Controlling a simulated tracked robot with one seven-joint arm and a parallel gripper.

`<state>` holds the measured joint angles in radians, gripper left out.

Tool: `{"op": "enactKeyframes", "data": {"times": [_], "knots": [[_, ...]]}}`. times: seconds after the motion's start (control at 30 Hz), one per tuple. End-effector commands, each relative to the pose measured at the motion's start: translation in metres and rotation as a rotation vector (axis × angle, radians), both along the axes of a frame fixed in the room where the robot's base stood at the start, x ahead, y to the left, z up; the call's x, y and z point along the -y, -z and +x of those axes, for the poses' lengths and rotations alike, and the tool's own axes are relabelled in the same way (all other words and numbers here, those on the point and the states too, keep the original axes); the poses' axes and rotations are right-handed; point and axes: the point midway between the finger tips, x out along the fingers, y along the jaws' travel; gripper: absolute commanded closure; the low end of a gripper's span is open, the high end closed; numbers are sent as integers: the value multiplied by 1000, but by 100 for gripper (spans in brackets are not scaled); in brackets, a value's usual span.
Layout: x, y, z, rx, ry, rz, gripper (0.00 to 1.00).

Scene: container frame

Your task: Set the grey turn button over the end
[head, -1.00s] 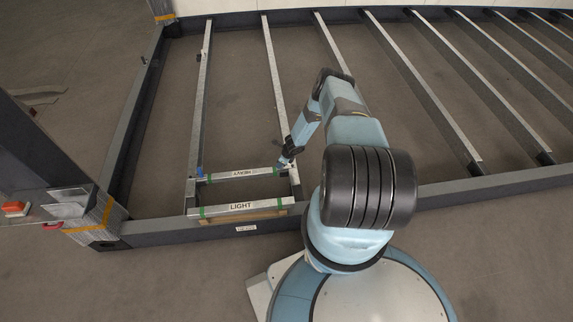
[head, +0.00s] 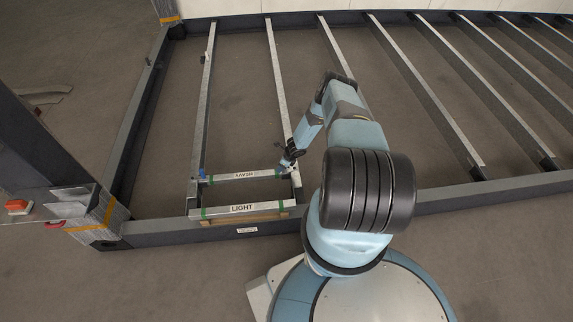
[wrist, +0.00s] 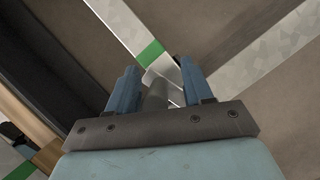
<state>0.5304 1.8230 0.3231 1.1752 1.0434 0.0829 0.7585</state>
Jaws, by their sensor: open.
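My gripper (wrist: 158,84) is open, with a blue finger on each side. A grey rounded piece (wrist: 155,97), which looks like the turn button, stands between the fingers; whether they touch it I cannot tell. A pale metal bar with a green band (wrist: 149,52) runs up to the fingers. In the head view my gripper (head: 284,166) is at the right end of the bar marked HEAVY (head: 228,178), beside the right-hand rail. The turn button is too small to make out there.
A bar marked LIGHT (head: 222,211) lies nearer me, parallel to the HEAVY one, by the dark front beam (head: 330,207). Several metal rails (head: 277,75) run away to the back. A dark post (head: 35,150) stands at the left. The floor between the rails is clear.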

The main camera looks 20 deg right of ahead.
Motion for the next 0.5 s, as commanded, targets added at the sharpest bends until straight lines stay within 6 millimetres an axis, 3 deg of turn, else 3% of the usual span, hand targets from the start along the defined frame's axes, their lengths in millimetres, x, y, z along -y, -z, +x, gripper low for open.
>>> {"op": "enactKeyframes", "data": {"times": [0.27, 0.5], "knots": [[9, -23, -7, 0, 6, 1, 49], [20, -64, -21, 0, 5, 1, 49]]}}
